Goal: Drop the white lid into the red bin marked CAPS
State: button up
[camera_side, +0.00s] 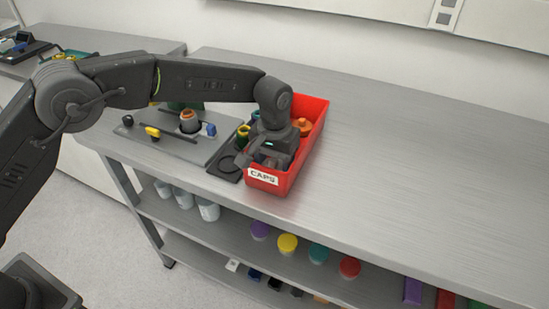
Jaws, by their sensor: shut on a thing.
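The red bin (316,122) stands near the front edge of the bench, with a white CAPS label (263,177) on its front end. My gripper (268,160) points down over the front part of the bin, close to its near left wall. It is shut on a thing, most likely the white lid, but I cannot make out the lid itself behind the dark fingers. Whether the held thing touches the bin floor is hidden. An orange cap (303,127) shows inside the bin, behind my gripper.
A dark tray (229,166) with a green-yellow ring stands left of the bin. A grey plate (165,139) farther left bears an orange-topped jar (189,121) and small yellow and blue parts. The bench right of the bin is clear. Shelves below hold colored jars.

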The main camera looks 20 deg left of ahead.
jog(key=o, duration=0.6)
jog(key=shift+f, duration=0.1)
notch_tip(320, 180, up, 13)
dwell(0.3)
jog(key=shift+a+r, duration=0.1)
jog(key=shift+r, duration=0.1)
jog(key=s+a+r+t, duration=0.3)
jog(key=s+a+r, duration=0.85)
jog(key=a, duration=0.25)
jog(key=s+a+f+t, duration=0.1)
jog(key=s+a+f, duration=0.2)
jog(key=s, duration=0.6)
jog(key=s+a+f+t, duration=0.1)
jog(key=s+a+f, duration=0.3)
jog(key=s, duration=0.5)
jog(key=shift+s+a+t, duration=0.3)
jog(key=shift+s+a, duration=0.1)
jog(key=shift+a, duration=0.45)
